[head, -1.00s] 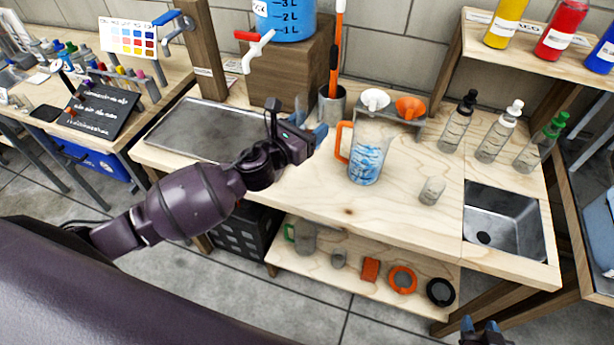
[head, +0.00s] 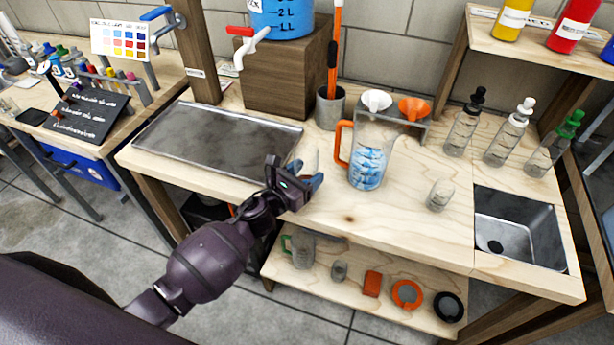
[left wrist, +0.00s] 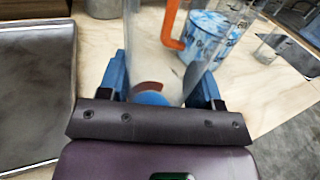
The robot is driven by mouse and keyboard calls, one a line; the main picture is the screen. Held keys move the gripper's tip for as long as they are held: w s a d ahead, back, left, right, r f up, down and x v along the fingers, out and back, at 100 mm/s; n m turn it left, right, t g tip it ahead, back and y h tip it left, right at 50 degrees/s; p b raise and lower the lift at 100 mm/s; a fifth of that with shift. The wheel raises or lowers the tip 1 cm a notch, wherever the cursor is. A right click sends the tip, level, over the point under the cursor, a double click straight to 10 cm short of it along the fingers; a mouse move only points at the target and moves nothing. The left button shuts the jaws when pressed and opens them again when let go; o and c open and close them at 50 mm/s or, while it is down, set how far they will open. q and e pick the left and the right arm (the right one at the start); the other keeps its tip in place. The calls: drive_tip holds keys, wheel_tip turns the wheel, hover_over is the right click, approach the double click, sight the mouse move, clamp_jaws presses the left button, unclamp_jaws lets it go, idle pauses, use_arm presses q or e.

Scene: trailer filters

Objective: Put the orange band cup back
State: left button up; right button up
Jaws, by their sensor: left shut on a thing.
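My left gripper (head: 308,187) is above the front part of the wooden bench, left of the large pitcher. It is shut on a clear cup (left wrist: 150,50), which stands between its blue fingers in the left wrist view. A reddish-orange curved strip shows low on that cup; whether it is the band is hard to tell. In the head view the cup (head: 312,155) is only a faint pale shape behind the fingers. The large clear pitcher (head: 368,165) has an orange handle and blue markings. My right gripper is out of view.
A metal tray (head: 215,138) lies left on the bench. A small clear cup (head: 438,195) stands near the sink (head: 515,235). Funnels sit in a rack (head: 398,118) behind the pitcher. The lower shelf (head: 330,290) holds a green-handled jug (head: 300,250) and orange items.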

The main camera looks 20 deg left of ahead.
use_arm(q)
drive_tip(key=shift+f, duration=0.5)
drive_tip(key=o, duration=1)
drive_tip(key=shift+r, duration=0.1)
drive_tip(key=shift+r, duration=0.1)
drive_tip(key=shift+r, duration=0.2)
drive_tip(key=v, duration=1.2)
drive_tip(key=shift+f, duration=0.1)
